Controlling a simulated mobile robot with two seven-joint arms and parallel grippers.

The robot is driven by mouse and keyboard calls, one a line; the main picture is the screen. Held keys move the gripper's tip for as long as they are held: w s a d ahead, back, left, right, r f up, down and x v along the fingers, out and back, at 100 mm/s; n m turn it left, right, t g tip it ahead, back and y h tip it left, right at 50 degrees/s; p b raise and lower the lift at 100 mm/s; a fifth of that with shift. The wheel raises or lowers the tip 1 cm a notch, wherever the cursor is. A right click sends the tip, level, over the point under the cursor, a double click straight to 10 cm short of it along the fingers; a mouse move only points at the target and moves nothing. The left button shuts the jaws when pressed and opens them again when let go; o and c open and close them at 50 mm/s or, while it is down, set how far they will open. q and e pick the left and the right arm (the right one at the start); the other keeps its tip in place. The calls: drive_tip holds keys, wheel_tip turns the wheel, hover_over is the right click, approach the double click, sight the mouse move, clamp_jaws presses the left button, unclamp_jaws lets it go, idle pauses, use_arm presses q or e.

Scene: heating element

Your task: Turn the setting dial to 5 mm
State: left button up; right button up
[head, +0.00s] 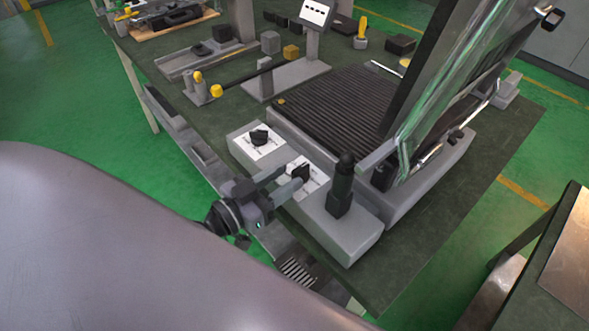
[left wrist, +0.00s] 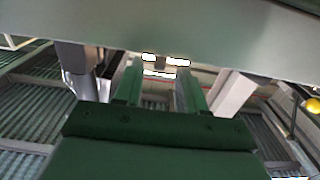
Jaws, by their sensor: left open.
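Two black dials sit on white marked plates on a grey control box (head: 345,238) at the table's near edge. The farther dial (head: 260,137) is clear of my gripper. The nearer dial (head: 301,171) is right by the fingertips of my left gripper (head: 293,177). That gripper is open, its two fingers apart and pointing at the nearer dial; I cannot tell whether they touch it. The plate markings are too small to read. In the left wrist view the two fingers (left wrist: 159,88) are spread, and no dial can be made out. My right gripper is not in view.
A black upright handle (head: 341,188) stands on the box, right of the nearer dial. Behind are a ribbed black bed (head: 335,108) and a tilted clear cover (head: 440,75). A rod stand with yellow knobs (head: 216,91) is farther back on the dark table.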

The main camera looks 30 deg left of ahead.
sight(300, 173)
use_arm(q)
drive_tip(key=shift+x, duration=1.65)
clamp_jaws()
drive_tip(key=shift+d+r+n+t+y+p, duration=0.15)
drive_tip(key=shift+n+y+p, duration=0.25)
drive_tip(key=shift+p, duration=0.3)
drive_tip(key=shift+r+n+t+y+p, duration=0.1)
drive_tip(key=shift+n+t+y+p, duration=0.1)
drive_tip(key=shift+y+p, duration=0.4)
drive_tip(key=shift+d+f+n+y+p, duration=0.1)
drive_tip(key=shift+f+n+y+p, duration=0.1)
drive_tip(key=shift+n+y+p, duration=0.5)
drive_tip(key=n+y, duration=0.2)
drive_tip(key=y, duration=0.1)
drive_tip(key=shift+d+f, duration=0.1)
drive_tip(key=shift+d+n+y, duration=0.2)
drive_tip(key=shift+n+y, duration=1.1)
drive_tip(key=shift+y, duration=1.3)
